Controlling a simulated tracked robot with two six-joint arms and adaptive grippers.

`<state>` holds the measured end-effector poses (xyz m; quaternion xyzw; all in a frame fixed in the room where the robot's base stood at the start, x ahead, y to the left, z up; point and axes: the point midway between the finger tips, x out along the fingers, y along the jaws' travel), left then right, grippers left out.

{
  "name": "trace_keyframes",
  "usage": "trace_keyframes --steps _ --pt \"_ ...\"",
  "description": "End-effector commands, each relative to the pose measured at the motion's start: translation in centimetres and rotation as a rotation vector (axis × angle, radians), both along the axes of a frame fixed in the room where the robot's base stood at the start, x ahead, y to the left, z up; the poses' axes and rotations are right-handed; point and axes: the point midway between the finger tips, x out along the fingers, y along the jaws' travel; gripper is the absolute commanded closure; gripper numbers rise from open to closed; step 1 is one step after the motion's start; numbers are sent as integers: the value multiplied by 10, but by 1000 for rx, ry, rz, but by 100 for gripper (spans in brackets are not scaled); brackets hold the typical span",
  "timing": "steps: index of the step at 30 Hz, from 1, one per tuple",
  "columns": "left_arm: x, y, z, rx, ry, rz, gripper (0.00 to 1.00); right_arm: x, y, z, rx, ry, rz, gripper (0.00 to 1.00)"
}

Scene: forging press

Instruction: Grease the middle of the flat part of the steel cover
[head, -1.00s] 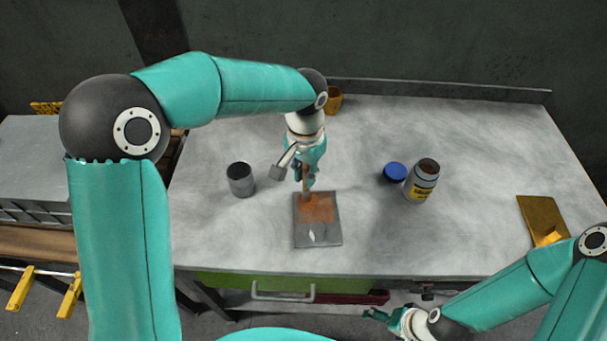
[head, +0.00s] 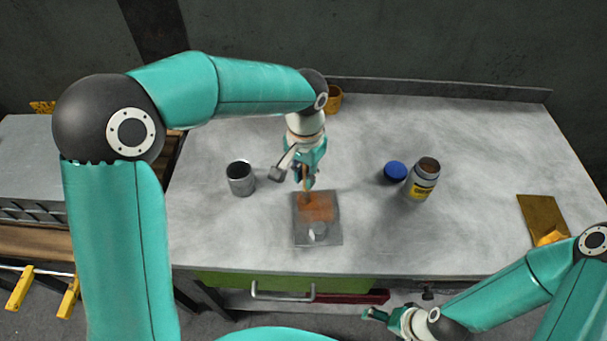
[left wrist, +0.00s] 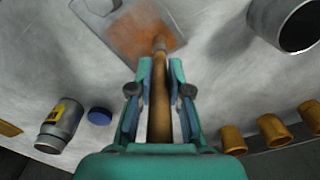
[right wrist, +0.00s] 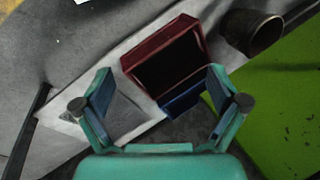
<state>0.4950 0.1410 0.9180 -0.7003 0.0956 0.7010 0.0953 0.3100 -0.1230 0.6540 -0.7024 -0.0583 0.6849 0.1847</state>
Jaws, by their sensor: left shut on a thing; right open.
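The steel cover (head: 331,240) is a grey plate lying on the bench; it also shows in the left wrist view (left wrist: 179,12). An orange-brown grease patch (head: 319,208) covers much of its far half. A pale raised or shiny spot lies on its near half. My left gripper (head: 305,184) is shut on a brush with a wooden handle (left wrist: 159,118), above the cover's far edge. The brush tip (left wrist: 160,43) is at the grease patch; whether it presses on the plate is hard to tell. My right gripper (right wrist: 157,75) is open and empty, low in front of the bench.
A grey metal can (head: 241,180) stands left of the cover. A jar with a yellow label (head: 421,181) and a blue lid (head: 395,171) are to the right. A brass-coloured plate (head: 541,216) lies far right. An open red drawer (right wrist: 140,62) is below the bench.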

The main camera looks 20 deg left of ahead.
Motion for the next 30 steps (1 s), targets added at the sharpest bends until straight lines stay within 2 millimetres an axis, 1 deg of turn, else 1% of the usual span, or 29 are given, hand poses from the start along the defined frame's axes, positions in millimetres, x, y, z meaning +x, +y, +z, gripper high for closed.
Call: trace_keyframes --steps 11,14,23,30 --pt "2 1 1 0 0 0 100 0 0 2 0 0 0 4" --pt "2 1 6 0 -1 0 100 0 0 6 0 0 0 4" --pt "2 1 29 0 -1 0 100 0 0 24 0 0 0 4" --pt "2 1 31 0 -1 0 100 0 0 25 0 0 0 4"
